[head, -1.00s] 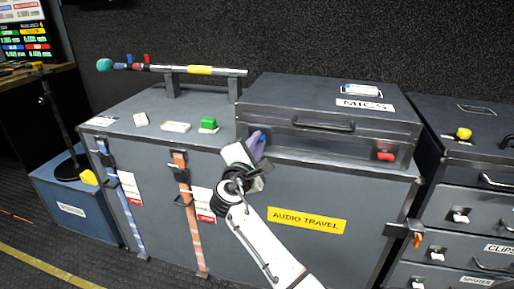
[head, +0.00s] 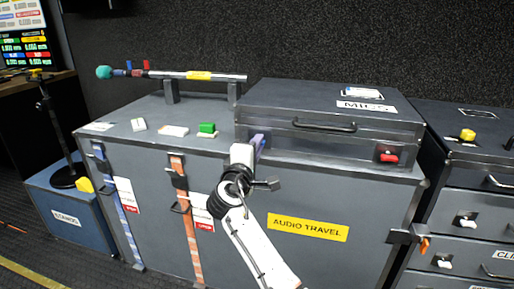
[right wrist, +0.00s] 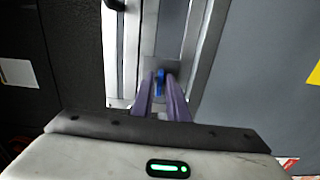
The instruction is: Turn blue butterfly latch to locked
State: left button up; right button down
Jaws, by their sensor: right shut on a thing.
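The blue butterfly latch (right wrist: 159,76) sits on a metal plate on the mics case (head: 322,109), at its front left. In the right wrist view it stands upright, in line with the fingers. My right gripper (head: 259,143) reaches the case front, and its purple fingers (right wrist: 162,92) are shut on the latch, one on each side. In the head view the gripper hides most of the latch. A red latch (head: 388,157) lies sideways at the case's front right. My left gripper is not in view.
The mics case stands on the large audio travel trunk (head: 310,228). A green block (head: 207,128), white cards and a microphone boom (head: 215,76) are left of it. A drawer cabinet (head: 468,195) stands at the right.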

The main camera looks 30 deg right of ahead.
jog(key=c, duration=1.9)
grip_release()
jog(key=p+v, duration=0.1)
jog(key=v, duration=0.9)
jog(key=shift+s+a, duration=0.15)
